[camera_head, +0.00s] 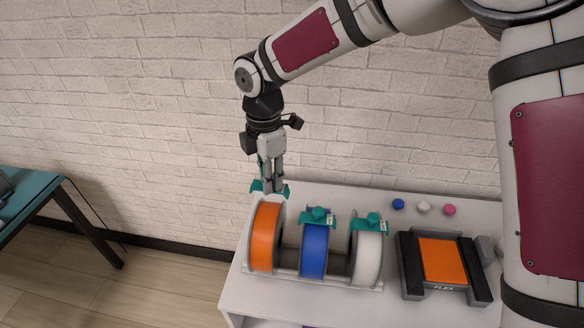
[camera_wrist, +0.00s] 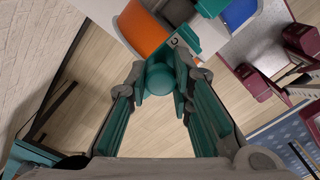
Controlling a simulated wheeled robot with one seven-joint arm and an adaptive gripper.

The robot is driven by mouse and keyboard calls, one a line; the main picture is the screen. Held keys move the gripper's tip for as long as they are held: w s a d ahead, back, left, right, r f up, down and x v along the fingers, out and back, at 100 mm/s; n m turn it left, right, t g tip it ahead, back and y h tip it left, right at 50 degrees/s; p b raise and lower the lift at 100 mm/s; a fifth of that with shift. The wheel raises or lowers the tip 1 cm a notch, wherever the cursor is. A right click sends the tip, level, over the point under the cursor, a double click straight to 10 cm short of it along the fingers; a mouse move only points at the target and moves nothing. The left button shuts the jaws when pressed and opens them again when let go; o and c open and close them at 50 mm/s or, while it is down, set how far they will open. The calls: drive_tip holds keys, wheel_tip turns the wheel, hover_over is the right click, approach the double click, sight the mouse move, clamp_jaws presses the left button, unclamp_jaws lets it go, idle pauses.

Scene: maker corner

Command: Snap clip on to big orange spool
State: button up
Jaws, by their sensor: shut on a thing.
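The big orange spool (camera_head: 265,238) stands at the left end of a rack, beside a blue spool (camera_head: 314,250) and a white spool (camera_head: 366,255). My gripper (camera_head: 271,184) is above the orange spool and shut on a teal clip (camera_head: 257,186). In the wrist view the clip's round knob (camera_wrist: 160,79) sits between the fingertips (camera_wrist: 160,88), with the orange spool (camera_wrist: 141,32) just beyond it. The held clip appears slightly above the orange spool's top; I cannot tell whether they touch. The blue and white spools each carry a teal clip on top.
The rack stands on a white shelf top (camera_head: 290,300). To the right are a black device with an orange plate (camera_head: 442,262) and small blue, white and pink balls (camera_head: 423,207) near the wall. A teal table (camera_head: 30,200) stands at far left.

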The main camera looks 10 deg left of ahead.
sight(266, 213)
drive_tip(key=shift+s+a+r+n, duration=0.25)
drive_tip(key=shift+s+a, duration=0.2)
drive_tip(key=shift+s, duration=0.25)
drive_tip(key=shift+f, duration=1.85)
drive_tip(key=shift+f+b, duration=0.45)
drive_tip(key=shift+f, duration=0.55)
drive_tip(key=shift+w+f+b, duration=0.1)
drive_tip(key=shift+f+b, duration=0.8)
drive_tip(key=shift+f, duration=0.35)
idle(0.4)
drive_tip(key=o, duration=1.3)
drive_tip(key=shift+o, duration=0.2)
